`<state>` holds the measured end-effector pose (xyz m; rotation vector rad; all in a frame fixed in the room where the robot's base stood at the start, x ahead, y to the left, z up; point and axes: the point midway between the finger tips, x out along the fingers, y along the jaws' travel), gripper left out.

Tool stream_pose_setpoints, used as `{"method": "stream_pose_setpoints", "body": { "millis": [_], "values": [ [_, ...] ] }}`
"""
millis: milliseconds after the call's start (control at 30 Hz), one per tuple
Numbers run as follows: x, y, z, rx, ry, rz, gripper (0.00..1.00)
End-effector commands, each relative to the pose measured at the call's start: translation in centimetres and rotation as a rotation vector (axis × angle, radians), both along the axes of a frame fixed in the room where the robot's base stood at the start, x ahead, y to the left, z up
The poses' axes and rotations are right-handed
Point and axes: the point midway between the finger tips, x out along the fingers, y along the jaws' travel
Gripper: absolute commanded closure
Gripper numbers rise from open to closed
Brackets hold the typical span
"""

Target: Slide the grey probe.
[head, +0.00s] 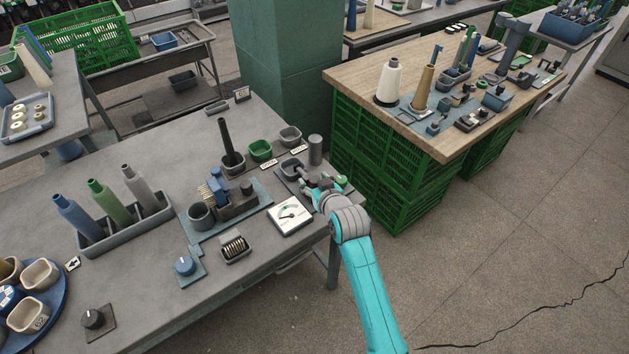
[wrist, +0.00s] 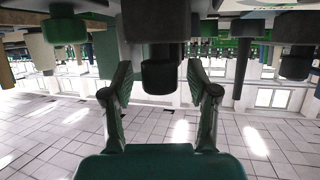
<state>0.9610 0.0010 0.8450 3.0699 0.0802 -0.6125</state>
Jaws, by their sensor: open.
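My gripper (head: 322,188) is at the right end of the grey bench, over a small dark fixture plate (head: 284,184). In the wrist view, which looks upside down, its two fingers (wrist: 159,78) are spread apart. A dark grey, round-ended cylinder (wrist: 160,72) lies between them, with gaps on both sides. It may be the grey probe; I cannot tell for sure. In the head view my gripper hides part of the fixture. A grey rounded piece (head: 291,168) sits on the plate to the left of my gripper, and a grey upright cylinder (head: 315,149) stands behind.
A white dial gauge (head: 290,216) is just left of my gripper. Green (head: 260,150) and grey (head: 290,136) cups stand behind the fixture. A wooden-topped table (head: 447,145) on green crates stands to the right, with open floor in front.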

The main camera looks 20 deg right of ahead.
Motion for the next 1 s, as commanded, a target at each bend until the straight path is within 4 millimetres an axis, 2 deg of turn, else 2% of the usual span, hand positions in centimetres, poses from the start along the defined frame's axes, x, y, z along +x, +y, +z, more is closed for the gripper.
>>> {"method": "stream_pose_setpoints", "body": {
  "millis": [300, 333, 500, 567, 767, 1000],
  "values": [
    [0.3, 0.0, -0.1, 0.000, -0.001, 0.000, 0.41],
    [0.3, 0.0, -0.1, 0.000, -0.001, 0.000, 0.43],
    [0.3, 0.0, -0.1, 0.000, -0.001, -0.001, 0.86],
    [0.3, 0.0, -0.1, 0.000, -0.001, -0.001, 1.00],
    [0.1, -0.2, -0.1, -0.001, -0.001, -0.003, 1.00],
    [-2.3, -1.1, -0.2, -0.002, 0.001, -0.007, 1.00]
  ]
}}
